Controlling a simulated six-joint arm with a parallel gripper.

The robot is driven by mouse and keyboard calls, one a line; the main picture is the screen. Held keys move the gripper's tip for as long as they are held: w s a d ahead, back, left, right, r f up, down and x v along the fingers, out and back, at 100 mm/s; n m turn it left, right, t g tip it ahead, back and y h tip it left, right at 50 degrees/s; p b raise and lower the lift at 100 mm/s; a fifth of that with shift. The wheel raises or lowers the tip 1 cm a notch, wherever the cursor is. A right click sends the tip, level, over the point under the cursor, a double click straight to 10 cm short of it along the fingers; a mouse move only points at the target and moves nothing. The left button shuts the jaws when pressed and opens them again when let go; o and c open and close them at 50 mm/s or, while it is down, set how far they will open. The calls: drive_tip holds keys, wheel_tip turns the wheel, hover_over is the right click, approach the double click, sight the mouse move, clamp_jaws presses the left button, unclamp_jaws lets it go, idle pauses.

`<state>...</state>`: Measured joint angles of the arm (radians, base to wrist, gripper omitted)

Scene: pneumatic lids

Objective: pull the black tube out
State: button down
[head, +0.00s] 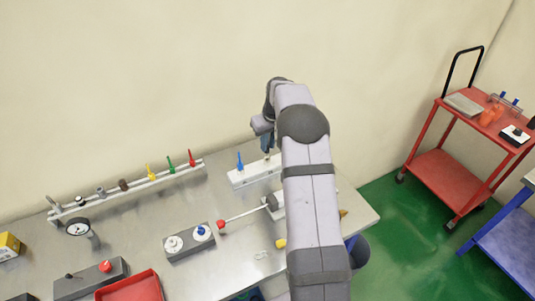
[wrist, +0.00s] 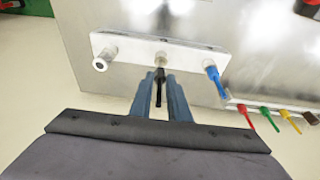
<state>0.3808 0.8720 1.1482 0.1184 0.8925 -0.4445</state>
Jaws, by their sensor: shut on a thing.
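The black tube (wrist: 159,92) is thin and stands at the middle port of a white block (wrist: 128,48). Its lower end meets a brass-coloured fitting (wrist: 160,60); I cannot tell how deep it sits. My gripper (wrist: 160,79) has its two blue fingers on either side of the tube, shut on it just above the fitting. In the head view my gripper (head: 267,146) is over the white block (head: 243,177) at the back of the table, and the tube is not clearly visible there.
A rail (head: 130,188) with coloured fittings and a gauge (head: 77,227) lies left in the head view. A red-tipped rod (head: 245,213) is in front.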

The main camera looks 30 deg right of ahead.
drive_tip(key=shift+w+p+v, duration=0.2)
drive_tip(key=shift+p+v, duration=0.35)
drive_tip(key=shift+v, duration=0.25)
drive_tip(key=shift+w+p+v, duration=0.2)
drive_tip(key=shift+p+v, duration=0.4)
drive_tip(key=shift+v, duration=0.2)
drive_tip(key=shift+w+p+v, duration=0.2)
drive_tip(key=shift+p+v, duration=0.35)
drive_tip(key=shift+v, duration=0.25)
